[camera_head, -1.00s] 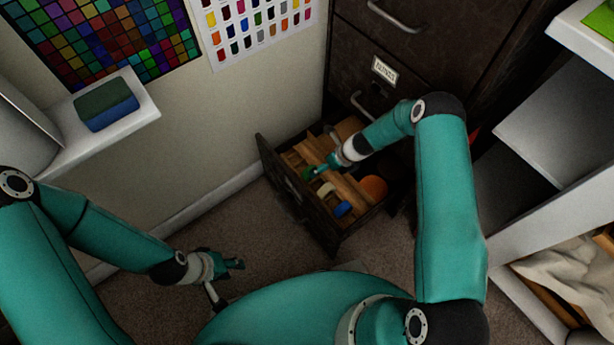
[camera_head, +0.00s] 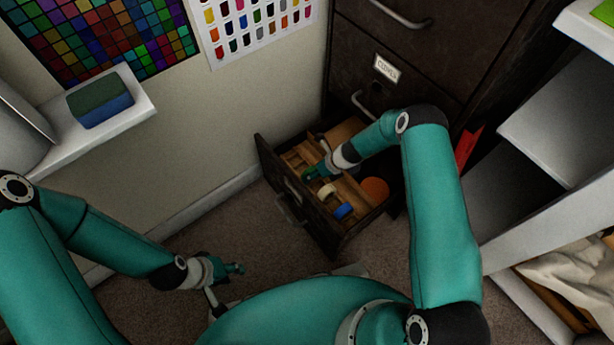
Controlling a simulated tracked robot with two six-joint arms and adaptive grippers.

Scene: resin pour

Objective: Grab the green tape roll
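The green tape roll (camera_head: 309,173) looks like a small dark green shape in the open bottom drawer, at the tip of my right gripper (camera_head: 318,171). My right gripper reaches down into the drawer from the upper right. Its teal fingers blend with the green, so I cannot tell whether they are around the roll or beside it. My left gripper (camera_head: 234,269) hangs low over the carpet, left of the drawer and apart from it. It holds nothing that I can see, and its finger gap is unclear.
The drawer (camera_head: 325,229) has wooden dividers, with a pale yellow roll (camera_head: 326,190), a blue roll (camera_head: 344,211) and an orange disc (camera_head: 375,188) inside. The dark cabinet (camera_head: 450,60) rises behind. White shelves (camera_head: 550,140) stand at right. Carpet (camera_head: 265,222) left of the drawer is clear.

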